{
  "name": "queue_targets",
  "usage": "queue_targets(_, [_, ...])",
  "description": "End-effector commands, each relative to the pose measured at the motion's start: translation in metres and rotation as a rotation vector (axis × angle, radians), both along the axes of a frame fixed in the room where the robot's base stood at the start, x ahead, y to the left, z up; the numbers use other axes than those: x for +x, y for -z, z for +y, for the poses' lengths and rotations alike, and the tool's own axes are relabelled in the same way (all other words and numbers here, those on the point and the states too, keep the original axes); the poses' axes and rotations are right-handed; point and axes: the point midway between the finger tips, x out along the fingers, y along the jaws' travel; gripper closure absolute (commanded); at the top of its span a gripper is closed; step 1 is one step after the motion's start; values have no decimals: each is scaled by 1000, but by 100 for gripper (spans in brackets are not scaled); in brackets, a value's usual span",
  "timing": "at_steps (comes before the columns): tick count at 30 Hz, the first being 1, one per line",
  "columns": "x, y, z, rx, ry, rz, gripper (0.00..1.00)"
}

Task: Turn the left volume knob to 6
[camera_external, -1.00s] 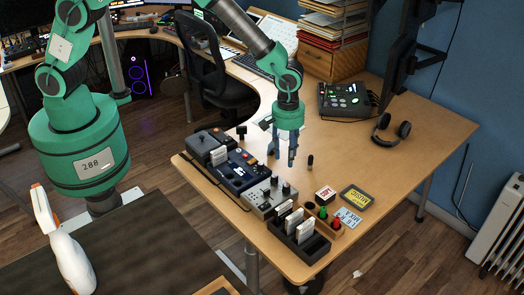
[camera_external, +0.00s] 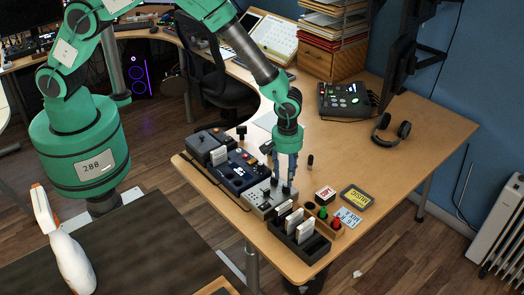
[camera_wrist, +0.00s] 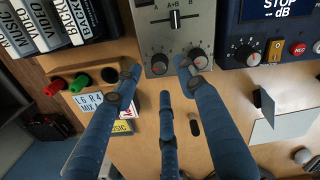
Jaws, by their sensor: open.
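A grey mixer (camera_external: 254,199) lies on the wooden desk; in the wrist view its panel (camera_wrist: 187,40) shows an A/A+B/B slider. Two dark round knobs sit below the slider: the left knob (camera_wrist: 159,65) and the right knob (camera_wrist: 200,59). The left knob's setting is too small to read. My gripper (camera_external: 279,181) is over the knob end of the mixer, pointing down. In the wrist view its blue-grey fingers (camera_wrist: 159,75) are spread, two tips on either side of the left knob and a third below. I cannot tell whether any finger touches it.
A cassette rack (camera_external: 313,247) with several cassettes stands close beside the mixer. A holder with green and red pieces (camera_wrist: 85,79) is near it. A dark-blue recorder (camera_external: 236,177) is on the mixer's other side. Headphones (camera_external: 391,129) lie farther back, with clear desk before them.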

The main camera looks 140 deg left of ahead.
Motion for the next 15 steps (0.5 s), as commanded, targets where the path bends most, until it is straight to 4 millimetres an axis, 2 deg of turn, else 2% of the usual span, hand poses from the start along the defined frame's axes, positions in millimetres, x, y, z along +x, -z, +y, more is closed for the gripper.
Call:
queue_targets(1, [0,10,0,-2,0,2,60])
queue_targets(6, [1,32,0,-1,0,1,60])
queue_targets(15, [1,48,1,0,0,0,60])
